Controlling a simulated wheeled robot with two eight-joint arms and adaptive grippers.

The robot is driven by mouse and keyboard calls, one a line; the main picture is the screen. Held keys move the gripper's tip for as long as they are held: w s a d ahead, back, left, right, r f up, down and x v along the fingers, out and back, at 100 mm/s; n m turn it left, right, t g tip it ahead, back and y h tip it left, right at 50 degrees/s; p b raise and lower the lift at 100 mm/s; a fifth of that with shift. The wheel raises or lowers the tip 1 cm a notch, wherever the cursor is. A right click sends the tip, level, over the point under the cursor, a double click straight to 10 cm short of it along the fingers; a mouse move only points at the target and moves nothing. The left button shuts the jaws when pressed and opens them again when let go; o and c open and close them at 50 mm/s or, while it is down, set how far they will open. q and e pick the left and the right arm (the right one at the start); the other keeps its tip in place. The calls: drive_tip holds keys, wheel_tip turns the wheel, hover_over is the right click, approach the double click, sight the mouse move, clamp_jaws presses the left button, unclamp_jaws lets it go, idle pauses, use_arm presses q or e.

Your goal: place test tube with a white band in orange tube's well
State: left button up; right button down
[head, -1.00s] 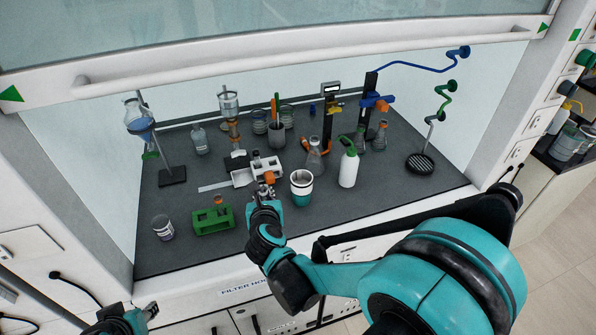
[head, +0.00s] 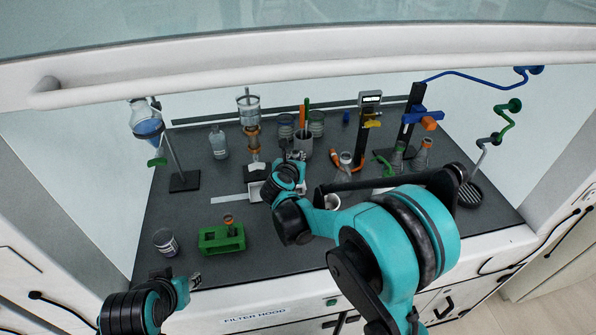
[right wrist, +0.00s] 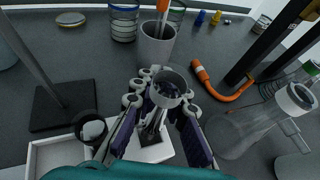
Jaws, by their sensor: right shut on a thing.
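My right gripper (head: 296,156) is above the back part of the bench. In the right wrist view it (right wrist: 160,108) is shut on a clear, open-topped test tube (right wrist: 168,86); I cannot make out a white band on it. In the head view my arm hides much of this white rack (head: 255,192). A green rack (head: 212,240) stands front left, holding an orange-topped tube (head: 229,220). My left gripper (head: 193,282) is low at the front left; its jaw opening is unclear.
A beaker (head: 304,146) with orange and green sticks stands behind my right gripper. A flask (right wrist: 238,130) stands close to its right. A jar (head: 166,242) is left of the green rack. A stand (head: 184,180) rises at back left. The bench in front of the green rack is clear.

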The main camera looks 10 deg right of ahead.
use_arm(q)
drive_tip(key=shift+f+b, duration=0.65)
drive_tip(key=shift+f, duration=0.1)
use_arm(e)
wheel_tip(320, 180, down, 3)
drive_tip(key=shift+f, duration=0.5)
use_arm(q)
drive_tip(key=shift+f, duration=0.2)
use_arm(e)
drive_tip(key=shift+f, duration=0.1)
drive_tip(key=c, duration=1.8)
unclamp_jaws()
use_arm(q)
drive_tip(key=shift+r, duration=0.15)
